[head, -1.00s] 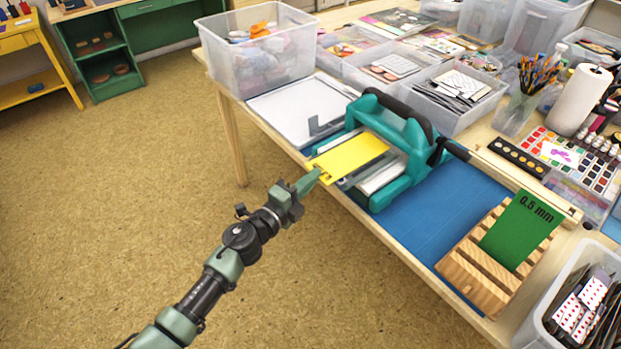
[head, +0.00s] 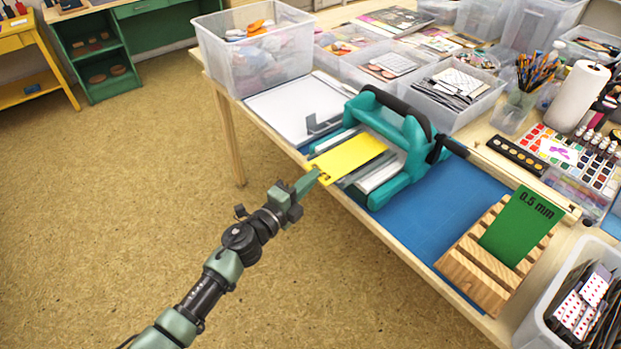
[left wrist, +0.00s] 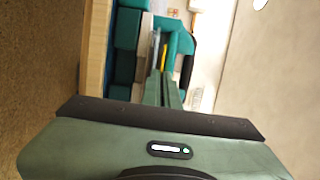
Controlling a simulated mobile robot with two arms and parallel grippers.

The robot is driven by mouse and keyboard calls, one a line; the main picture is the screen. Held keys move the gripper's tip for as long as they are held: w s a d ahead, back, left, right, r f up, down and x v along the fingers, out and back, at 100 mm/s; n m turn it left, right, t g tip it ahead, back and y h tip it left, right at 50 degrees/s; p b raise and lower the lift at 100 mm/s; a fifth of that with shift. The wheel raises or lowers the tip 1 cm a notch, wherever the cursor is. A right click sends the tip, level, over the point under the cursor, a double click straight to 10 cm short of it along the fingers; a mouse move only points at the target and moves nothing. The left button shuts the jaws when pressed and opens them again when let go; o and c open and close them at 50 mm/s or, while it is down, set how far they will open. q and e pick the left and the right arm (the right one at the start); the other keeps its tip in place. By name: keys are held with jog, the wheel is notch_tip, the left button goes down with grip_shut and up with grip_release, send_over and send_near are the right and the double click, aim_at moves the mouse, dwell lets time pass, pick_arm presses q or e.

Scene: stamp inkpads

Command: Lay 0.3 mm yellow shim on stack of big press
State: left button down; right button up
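The yellow shim (head: 350,156) is a thin flat sheet lying along the bed of the teal big press (head: 392,130), its far end reaching toward the press frame. My left gripper (head: 319,175) is at the near end of the shim, at the table's front edge, and appears shut on it. In the left wrist view the two fingers (left wrist: 165,92) are close together, with a thin yellow edge of the shim (left wrist: 167,62) beyond them. I cannot tell whether the shim touches the stack under it. The right gripper is out of view.
A blue mat (head: 440,215) lies right of the press. A slotted wooden rack (head: 480,268) holds a green 0.5 mm shim (head: 520,230). A white tray (head: 295,108) and a clear bin (head: 253,60) stand left of the press. Boxes fill the table behind it.

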pick_arm(q)
jog(key=shift+f+b, duration=0.35)
jog(key=shift+f, duration=0.05)
dwell(0.4)
jog(key=c, duration=1.6)
grip_release()
jog(key=shift+w+a+p+v, duration=0.15)
jog(key=shift+v, duration=0.65)
jog(key=shift+w+a+p+v, duration=0.1)
jog(key=shift+a+p+v, duration=0.05)
jog(key=shift+v, duration=0.65)
jog(key=shift+w+a+p+v, duration=0.15)
jog(key=shift+v, duration=0.65)
